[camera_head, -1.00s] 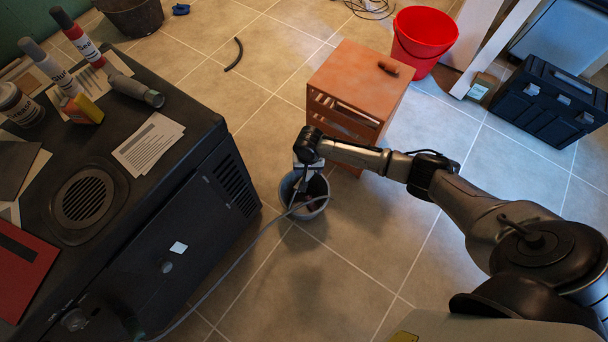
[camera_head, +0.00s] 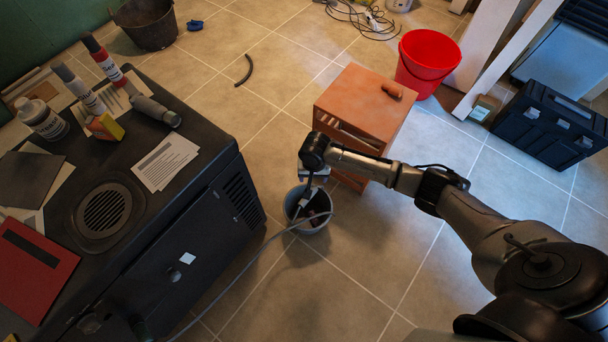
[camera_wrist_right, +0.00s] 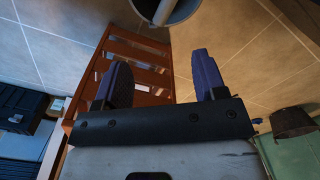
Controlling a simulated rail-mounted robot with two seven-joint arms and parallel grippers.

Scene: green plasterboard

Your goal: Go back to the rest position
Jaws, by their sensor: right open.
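My right arm reaches in from the right in the head view. Its gripper (camera_head: 314,176) hangs over the far side of a small grey bucket (camera_head: 314,228), beside the orange-brown wooden cabinet (camera_head: 362,104). In the right wrist view, the two blue-purple fingers (camera_wrist_right: 162,82) stand wide apart with nothing between them. The grey bucket also shows beyond the fingertips at the top of that view (camera_wrist_right: 180,14), with a dark item partly visible in it. In the head view, dark items (camera_head: 318,206) lie in the bucket and a grey cable runs by it. My left gripper is out of view.
A black machine (camera_head: 205,195) with bottles, papers and a red folder stands at the left. A red bucket (camera_head: 428,62) and a dark toolbox (camera_head: 548,125) stand at the back right. The floor in front is clear.

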